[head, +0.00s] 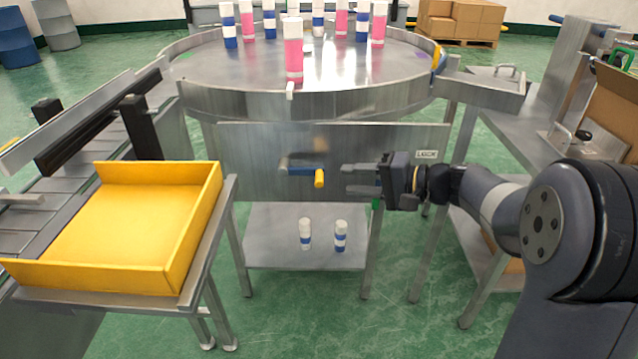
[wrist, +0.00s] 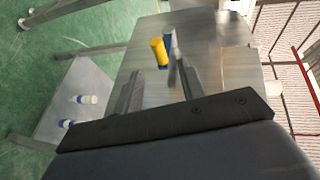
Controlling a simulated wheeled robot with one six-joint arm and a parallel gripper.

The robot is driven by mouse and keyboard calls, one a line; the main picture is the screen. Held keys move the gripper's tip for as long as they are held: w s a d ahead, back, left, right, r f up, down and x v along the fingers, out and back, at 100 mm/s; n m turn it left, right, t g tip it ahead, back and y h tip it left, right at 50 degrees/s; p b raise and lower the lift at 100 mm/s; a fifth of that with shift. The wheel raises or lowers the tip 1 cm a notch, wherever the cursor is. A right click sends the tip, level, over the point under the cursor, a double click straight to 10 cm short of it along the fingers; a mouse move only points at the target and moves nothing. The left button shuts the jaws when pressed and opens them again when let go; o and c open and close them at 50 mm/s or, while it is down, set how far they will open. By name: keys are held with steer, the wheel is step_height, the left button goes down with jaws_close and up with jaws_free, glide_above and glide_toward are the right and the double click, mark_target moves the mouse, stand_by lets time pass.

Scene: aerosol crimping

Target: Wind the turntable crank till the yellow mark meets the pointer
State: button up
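The turntable (head: 235,80) is a round steel table with a raised rim. Its crank (head: 297,169) is on the front panel, with a blue arm and a yellow handle (head: 319,178). The handle also shows in the wrist view (wrist: 159,51). My gripper (head: 345,180) is just right of the handle, fingers pointing left, open and empty. In the wrist view the handle appears beyond and between the separated fingertips (wrist: 156,62). A yellow piece (head: 438,57) is at the rim's right side, possibly the mark. A small pale tab (head: 290,91) sits at the rim's front, possibly the pointer.
Several pink and blue-white cans stand on the turntable, one pink can (head: 293,55) near the front. Two small cans (head: 305,233) stand on the lower shelf (head: 270,257). A yellow tray (head: 165,277) is at left. A steel chute (head: 480,92) adjoins the turntable at right.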

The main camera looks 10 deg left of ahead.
mark_target(319, 175)
steer(key=b+x, duration=0.1)
steer(key=x, duration=0.7)
steer(key=shift+w+a+f, duration=0.1)
steer(key=shift+a, duration=0.25)
steer(key=shift+c, duration=0.5)
jaws_close()
